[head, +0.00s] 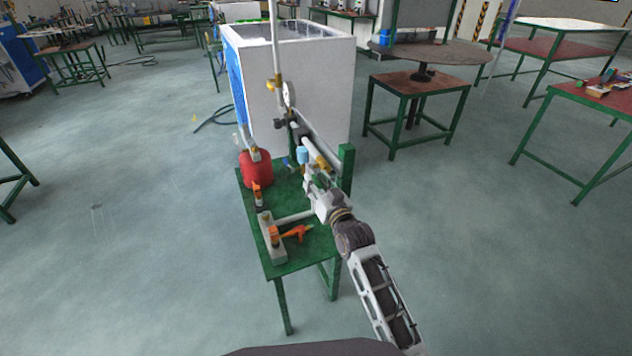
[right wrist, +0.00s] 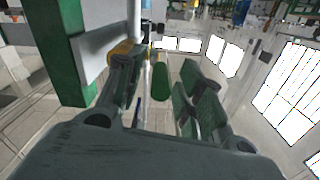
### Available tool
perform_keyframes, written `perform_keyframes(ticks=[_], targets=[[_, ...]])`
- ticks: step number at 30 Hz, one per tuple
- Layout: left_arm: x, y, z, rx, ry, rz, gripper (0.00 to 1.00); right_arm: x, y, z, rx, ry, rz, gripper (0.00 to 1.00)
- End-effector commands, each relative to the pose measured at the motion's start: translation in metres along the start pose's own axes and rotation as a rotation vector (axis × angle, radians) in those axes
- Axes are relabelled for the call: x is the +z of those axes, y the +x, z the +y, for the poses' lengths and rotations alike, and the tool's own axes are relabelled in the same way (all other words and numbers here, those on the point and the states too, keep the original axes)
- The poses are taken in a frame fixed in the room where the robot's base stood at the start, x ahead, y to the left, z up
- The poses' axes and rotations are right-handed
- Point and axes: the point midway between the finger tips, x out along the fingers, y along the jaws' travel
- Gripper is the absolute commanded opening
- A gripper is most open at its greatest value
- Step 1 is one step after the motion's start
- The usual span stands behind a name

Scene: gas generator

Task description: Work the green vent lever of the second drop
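My right gripper (head: 313,182) reaches in from the lower right to the pipework above the green bench in the head view. In the right wrist view its two fingers (right wrist: 160,84) stand apart. A green rounded handle, which looks like the vent lever (right wrist: 160,81), shows in the gap between them. It looks clear of both fingers; its depth relative to the fingertips is hard to tell. In the head view the lever is too small and covered to make out surely. My left gripper is not in view.
The green bench (head: 285,262) carries a red tank (head: 256,169), an orange tool (head: 297,232) and a grey block. A green post (head: 346,168) stands close beside my right gripper. A white cabinet (head: 310,75) is behind.

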Motion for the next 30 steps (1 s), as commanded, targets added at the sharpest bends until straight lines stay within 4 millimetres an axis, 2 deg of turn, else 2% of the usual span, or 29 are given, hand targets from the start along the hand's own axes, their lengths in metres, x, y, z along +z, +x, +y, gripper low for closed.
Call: perform_keyframes(ticks=[6,16,25,30], targets=[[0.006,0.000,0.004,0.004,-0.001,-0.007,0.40,0.000,0.009,0.000,0.000,0.000,0.000,0.37],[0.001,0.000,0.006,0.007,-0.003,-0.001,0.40,0.000,0.009,0.000,0.000,0.000,-0.001,0.37],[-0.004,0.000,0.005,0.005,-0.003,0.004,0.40,0.000,0.009,0.000,0.000,0.000,-0.001,0.00],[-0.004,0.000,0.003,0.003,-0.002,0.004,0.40,0.000,0.009,0.000,0.000,0.000,-0.001,0.00]])
